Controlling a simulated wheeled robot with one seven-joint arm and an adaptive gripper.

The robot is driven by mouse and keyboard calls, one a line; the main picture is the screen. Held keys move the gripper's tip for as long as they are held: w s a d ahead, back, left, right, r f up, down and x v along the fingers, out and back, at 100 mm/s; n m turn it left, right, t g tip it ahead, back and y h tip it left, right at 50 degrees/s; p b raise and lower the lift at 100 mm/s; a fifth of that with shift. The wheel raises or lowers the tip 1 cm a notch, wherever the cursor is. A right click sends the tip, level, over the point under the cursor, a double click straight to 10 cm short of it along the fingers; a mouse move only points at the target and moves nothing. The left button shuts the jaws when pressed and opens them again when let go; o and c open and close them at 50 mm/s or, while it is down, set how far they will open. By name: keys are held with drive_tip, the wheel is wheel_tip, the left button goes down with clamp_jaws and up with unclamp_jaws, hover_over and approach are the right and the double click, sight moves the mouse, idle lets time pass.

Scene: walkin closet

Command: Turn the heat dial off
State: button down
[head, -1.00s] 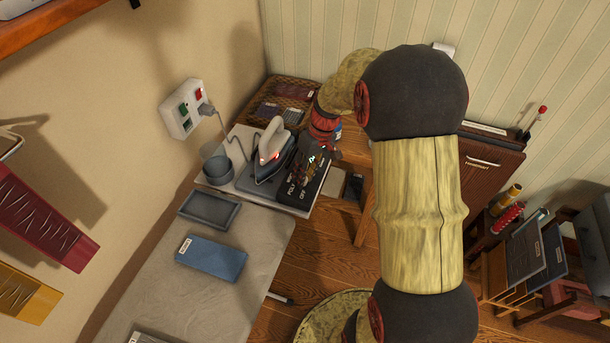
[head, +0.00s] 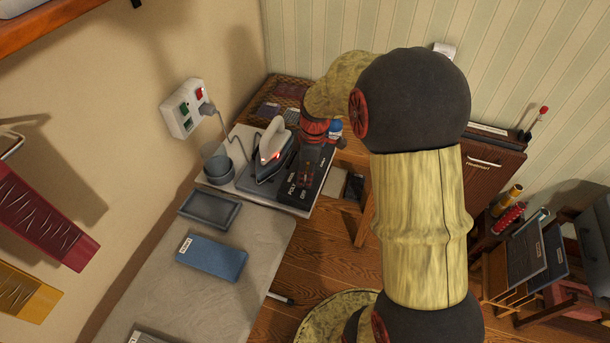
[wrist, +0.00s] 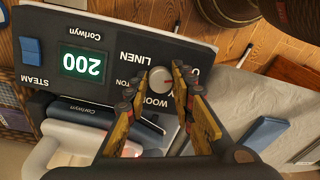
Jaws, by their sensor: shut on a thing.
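The heat dial (wrist: 159,79) is a small round grey knob on a dark control panel (wrist: 110,48). The panel bears fabric labels such as LINEN and WOOL, and a green display (wrist: 83,63) reading 200, upside down in the wrist view. My gripper (wrist: 158,76) is closed around the dial, a fingertip on each side. Its fingers partly cover the labels near the dial, and I cannot tell which setting the dial points to. In the head view my gripper (head: 310,178) is over the panel (head: 296,193) and hides the dial. An iron (head: 271,150) stands beside the panel.
A wall socket (head: 184,108) holds a plug whose cord runs down. The ironing surface (head: 170,290) in front carries a tray (head: 209,208) and a folded blue cloth (head: 211,258). A blue switch (wrist: 31,50) is on the panel.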

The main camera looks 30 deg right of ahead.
drive_tip(key=shift+n, duration=0.9)
drive_tip(key=c, duration=1.5)
unclamp_jaws()
drive_tip(key=shift+r, duration=0.15)
wheel_tip(320, 180, up, 12)
drive_tip(key=shift+s+d, duration=0.35)
drive_tip(key=shift+s, duration=0.1)
drive_tip(key=shift+f, duration=0.2)
